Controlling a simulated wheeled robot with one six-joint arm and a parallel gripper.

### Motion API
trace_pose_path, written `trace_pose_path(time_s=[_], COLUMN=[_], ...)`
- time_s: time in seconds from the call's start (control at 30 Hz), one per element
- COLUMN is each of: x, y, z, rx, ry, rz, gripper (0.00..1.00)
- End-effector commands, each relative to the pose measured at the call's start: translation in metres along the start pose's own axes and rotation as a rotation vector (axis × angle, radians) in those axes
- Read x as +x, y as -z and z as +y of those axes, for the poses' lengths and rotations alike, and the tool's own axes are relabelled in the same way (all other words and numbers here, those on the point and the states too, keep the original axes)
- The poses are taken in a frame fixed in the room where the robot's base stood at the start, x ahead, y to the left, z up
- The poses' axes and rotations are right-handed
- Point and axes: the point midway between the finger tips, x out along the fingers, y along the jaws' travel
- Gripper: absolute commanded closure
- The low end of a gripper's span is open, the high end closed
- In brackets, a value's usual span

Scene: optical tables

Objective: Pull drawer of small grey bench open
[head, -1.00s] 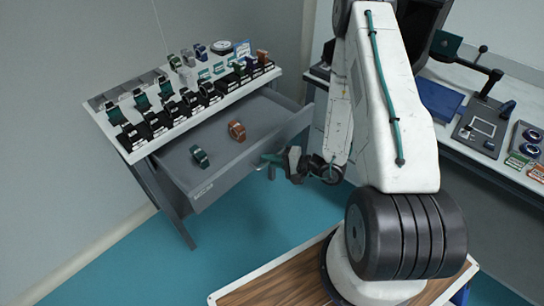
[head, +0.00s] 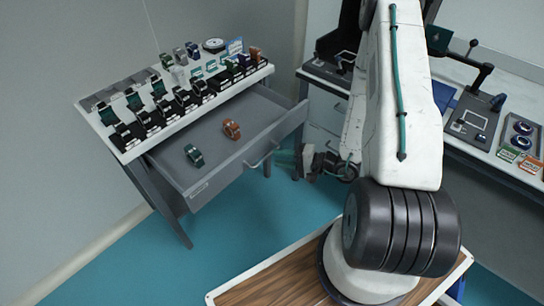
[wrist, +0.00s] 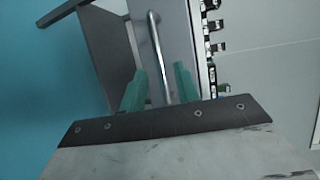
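The small grey bench (head: 160,184) stands at the left in the head view, with a white top. The drawer handle (head: 262,156) is on the front; in the wrist view the handle (wrist: 160,58) runs as a metal bar between my green fingertips. My gripper (head: 285,157) is just in front of the drawer front in the head view. In the wrist view my gripper (wrist: 160,82) has its fingers apart, one on each side of the bar, with gaps visible.
Several watch-like items on black stands (head: 167,108) crowd the bench top. A second bench (head: 480,135) with equipment stands at the right. Blue floor (head: 240,215) is clear in front of the drawer.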

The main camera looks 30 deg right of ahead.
Motion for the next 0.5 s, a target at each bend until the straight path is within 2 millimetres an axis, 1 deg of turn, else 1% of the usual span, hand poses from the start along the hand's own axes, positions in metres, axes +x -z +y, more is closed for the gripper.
trace_pose_path(time_s=[0.03,0.1,0.2,0.5], x=[-0.007,-0.014,-0.020,-0.022], y=[0.002,0.002,0.002,0.001], z=[0.000,0.000,0.000,0.000], rx=[0.001,0.001,0.001,0.001], ry=[0.000,0.000,0.001,0.000], rz=[0.005,0.005,0.004,0.002], gripper=[0.68,0.68,0.68,0.68])
